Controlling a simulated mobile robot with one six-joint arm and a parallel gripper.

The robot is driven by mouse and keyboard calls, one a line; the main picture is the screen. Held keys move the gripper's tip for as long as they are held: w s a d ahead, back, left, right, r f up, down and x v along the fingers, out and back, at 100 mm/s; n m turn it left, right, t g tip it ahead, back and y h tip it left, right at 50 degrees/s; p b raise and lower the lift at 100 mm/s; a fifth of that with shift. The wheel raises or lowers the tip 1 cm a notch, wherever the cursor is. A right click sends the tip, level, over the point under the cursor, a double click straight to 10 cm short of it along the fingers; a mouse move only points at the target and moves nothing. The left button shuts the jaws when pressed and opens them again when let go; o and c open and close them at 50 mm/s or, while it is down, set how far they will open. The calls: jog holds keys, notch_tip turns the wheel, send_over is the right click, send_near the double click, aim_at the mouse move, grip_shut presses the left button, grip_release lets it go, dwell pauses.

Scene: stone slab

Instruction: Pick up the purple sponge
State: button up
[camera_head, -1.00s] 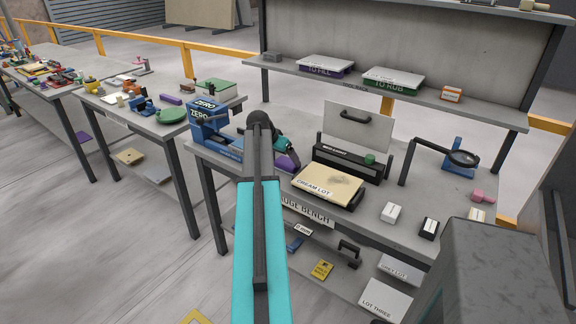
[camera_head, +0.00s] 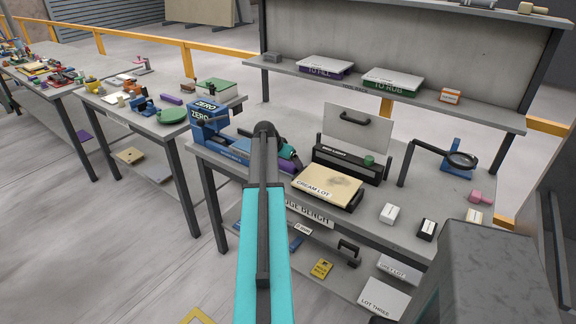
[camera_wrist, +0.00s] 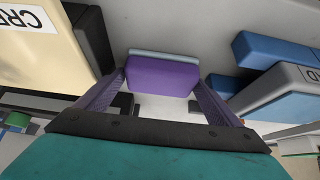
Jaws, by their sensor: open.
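The purple sponge (camera_wrist: 163,77) lies on the grey bench, with a pale blue strip along its far edge in the wrist view. My gripper (camera_wrist: 163,88) is open, with one finger on each side of the sponge. I cannot tell whether either finger touches it. In the head view, the sponge (camera_head: 286,165) shows only partly beside my arm, between the blue ZERO stand and the cream box. My arm hides much of the gripper there.
The CREAM LOT box (camera_head: 328,185) stands close on the right, before a black holder (camera_head: 348,164). The blue ZERO stand (camera_head: 208,122) is close on the left. A shelf (camera_head: 420,97) with labelled boxes runs above the bench's back.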

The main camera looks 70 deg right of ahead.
jog(key=shift+f, duration=0.1)
dwell(0.5)
jog(key=c, duration=0.9)
jog(key=shift+r+b, duration=0.85)
jog(key=shift+r, duration=0.9)
jog(key=w+a+b, duration=0.1)
jog(key=a, duration=0.6)
jog(key=w+a+r+b, duration=0.1)
jog(key=w+a+b, duration=0.1)
jog(key=a, duration=0.6)
jog(key=shift+w+a+r+b, duration=0.25)
jog(key=shift+w+b, duration=0.05)
